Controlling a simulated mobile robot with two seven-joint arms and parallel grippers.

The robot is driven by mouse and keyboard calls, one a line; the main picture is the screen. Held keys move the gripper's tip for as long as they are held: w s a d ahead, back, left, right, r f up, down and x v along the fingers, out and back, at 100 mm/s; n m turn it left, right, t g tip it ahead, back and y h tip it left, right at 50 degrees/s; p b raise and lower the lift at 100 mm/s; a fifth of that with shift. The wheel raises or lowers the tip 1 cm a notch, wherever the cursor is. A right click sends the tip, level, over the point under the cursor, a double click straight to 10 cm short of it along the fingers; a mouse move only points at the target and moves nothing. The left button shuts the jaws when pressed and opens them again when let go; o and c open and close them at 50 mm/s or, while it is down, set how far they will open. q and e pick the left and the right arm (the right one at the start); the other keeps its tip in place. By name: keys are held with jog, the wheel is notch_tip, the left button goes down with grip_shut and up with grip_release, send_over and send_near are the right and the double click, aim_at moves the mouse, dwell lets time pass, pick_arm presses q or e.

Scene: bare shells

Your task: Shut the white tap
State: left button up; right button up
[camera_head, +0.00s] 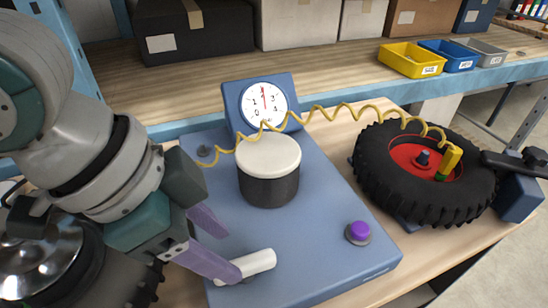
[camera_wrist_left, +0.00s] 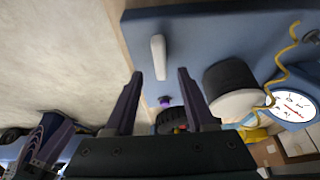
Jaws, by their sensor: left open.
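The white tap (camera_head: 258,264) is a short white lever near the front left of the blue panel (camera_head: 315,255). In the left wrist view the white tap (camera_wrist_left: 158,57) shows just past the fingertips, in line with the gap between them. My left gripper (camera_head: 230,256) has purple fingers and reaches in from the left. One finger overlaps the tap's left end in the head view; I cannot tell whether they touch. In the left wrist view my left gripper (camera_wrist_left: 160,75) is open with nothing between its fingers. Purple parts at the lower left there look like my right gripper (camera_wrist_left: 45,140).
The panel carries a gauge (camera_head: 264,101), a white-topped black cylinder (camera_head: 269,178) and a purple button (camera_head: 358,232). A yellow coiled hose (camera_head: 325,111) runs to a tyre (camera_head: 385,175) on the right. Boxes and bins (camera_head: 412,60) stand on the shelf behind.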

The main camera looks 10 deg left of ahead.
aim_at(243, 263)
pick_arm(q)
jog(key=shift+x, duration=2.4)
jog(key=shift+c, duration=0.3)
jog(key=shift+r, duration=0.1)
grip_shut()
